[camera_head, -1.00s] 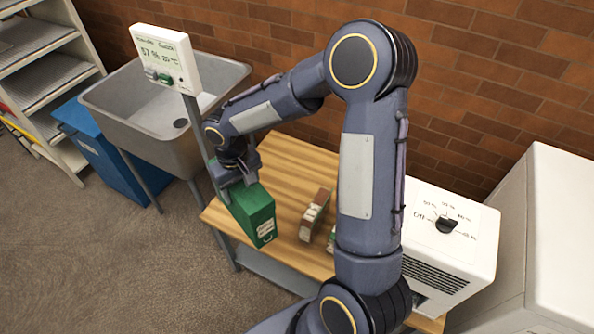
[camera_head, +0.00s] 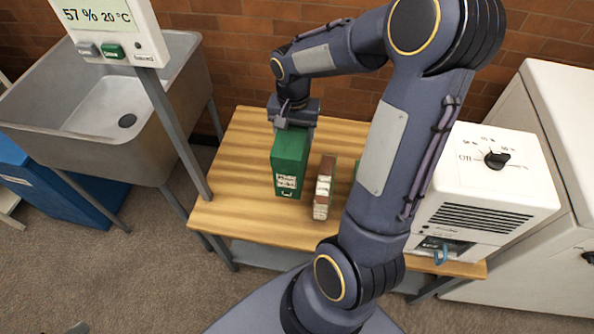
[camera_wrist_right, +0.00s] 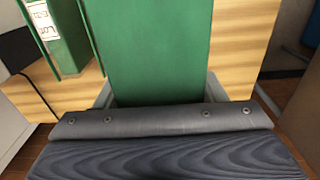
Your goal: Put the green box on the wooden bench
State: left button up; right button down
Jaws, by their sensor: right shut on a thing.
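The green box (camera_head: 289,160), with a white label on its front, is upright over the wooden bench (camera_head: 232,165). I cannot tell whether its bottom touches the wood. My right gripper (camera_head: 294,120) is shut on its top rear part. In the right wrist view the held green box (camera_wrist_right: 155,45) fills the middle between the fingers, which are mostly hidden by the gripper body. My left gripper is not in view.
A brown and white box (camera_head: 324,187) stands just right of the held box. Another green box (camera_wrist_right: 68,40) stands beside it, mostly behind my arm in the head view. A white dehumidifier (camera_head: 485,185) is at right; a sink (camera_head: 115,120) and a display post (camera_head: 172,130) are left.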

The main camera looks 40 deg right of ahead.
notch_tip(320, 180, down, 9)
jog(key=shift+f+b, duration=0.1)
jog(key=shift+b, duration=0.4)
jog(key=shift+f, duration=0.15)
jog(key=shift+c, duration=1.6)
grip_release()
